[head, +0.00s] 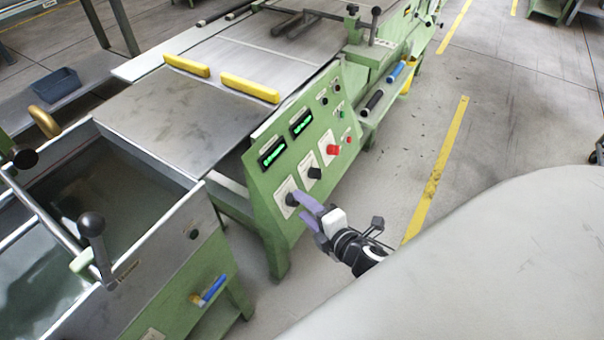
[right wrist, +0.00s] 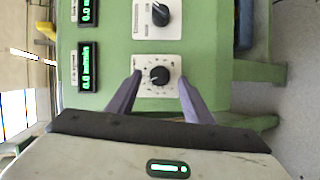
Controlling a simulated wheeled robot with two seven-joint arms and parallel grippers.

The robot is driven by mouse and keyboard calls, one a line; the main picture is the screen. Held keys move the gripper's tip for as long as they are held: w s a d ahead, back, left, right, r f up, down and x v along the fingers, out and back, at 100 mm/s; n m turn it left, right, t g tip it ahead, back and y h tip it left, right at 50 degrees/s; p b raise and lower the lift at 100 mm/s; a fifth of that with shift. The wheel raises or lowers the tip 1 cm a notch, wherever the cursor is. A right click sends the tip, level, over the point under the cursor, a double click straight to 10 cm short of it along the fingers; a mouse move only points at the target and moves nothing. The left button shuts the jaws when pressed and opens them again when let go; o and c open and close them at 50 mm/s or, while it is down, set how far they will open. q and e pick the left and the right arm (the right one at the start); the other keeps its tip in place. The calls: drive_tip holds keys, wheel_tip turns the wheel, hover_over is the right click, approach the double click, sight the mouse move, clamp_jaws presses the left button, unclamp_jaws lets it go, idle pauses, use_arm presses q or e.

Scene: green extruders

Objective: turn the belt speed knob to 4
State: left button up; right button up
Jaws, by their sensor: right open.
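A black round knob (head: 291,199) sits on a white dial plate at the near lower corner of the sloped green control panel (head: 262,188). In the right wrist view this knob (right wrist: 160,76) has a ring of scale marks; its exact setting is too small to read. The green display (right wrist: 87,67) beside it seems to read 0.0 m/min. My right gripper (head: 304,207) is open at the panel, and its purple fingers (right wrist: 160,79) stand on either side of the knob with gaps showing. Contact is not visible. My left gripper is not in view.
A second black knob (head: 314,173) and a red button (head: 333,150) are farther along the panel. A steel-rimmed water tank (head: 190,180) with a ball-ended lever (head: 91,224) stands at left. Open floor lies right of the machine.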

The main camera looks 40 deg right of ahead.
drive_tip(key=v, duration=0.8)
drive_tip(key=shift+s, duration=0.2)
